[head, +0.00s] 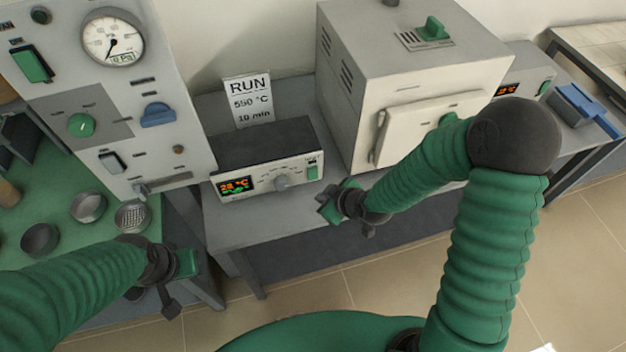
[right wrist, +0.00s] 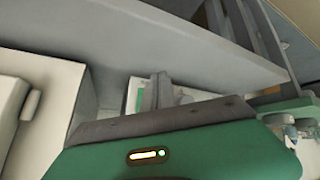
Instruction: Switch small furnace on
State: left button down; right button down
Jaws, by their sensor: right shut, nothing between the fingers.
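A light box furnace (head: 345,85) with a closed front door (head: 425,125) stands on the grey bench. To its left is a low control box (head: 265,148) with an orange display reading 28 °C, a grey knob (head: 281,183) and a green rocker switch (head: 312,173). The switch's position is too small to tell. My right gripper (head: 327,205) is shut and empty, just below and right of that switch, apparently apart from it. In the right wrist view its fingers (right wrist: 160,92) partly cover a pale panel with green on it. My left gripper (head: 183,270) is over the left table's edge; its jaw gap is unclear.
A tall cabinet (head: 185,115) with a gauge, knobs and switches stands left. A RUN card (head: 248,98) reads 590 °C, 10 min. Another display unit (head: 525,75) and a blue object (head: 582,108) are at right. Metal dishes (head: 88,207) lie on the green table. The bench front (head: 265,225) is clear.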

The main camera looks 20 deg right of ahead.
aim_at(313, 174)
jog(key=w, duration=0.3)
jog(key=shift+w+d+f, duration=0.1)
jog(key=shift+d+f, duration=0.05)
jog(key=shift+f, duration=0.1)
jog(key=shift+w, duration=0.3)
jog(key=shift+a, duration=0.2)
jog(key=shift+d, duration=0.1)
jog(key=shift+w, duration=0.1)
dwell(1.2)
jog(key=shift+w, duration=0.25)
jog(key=shift+w, duration=0.35)
dwell(0.5)
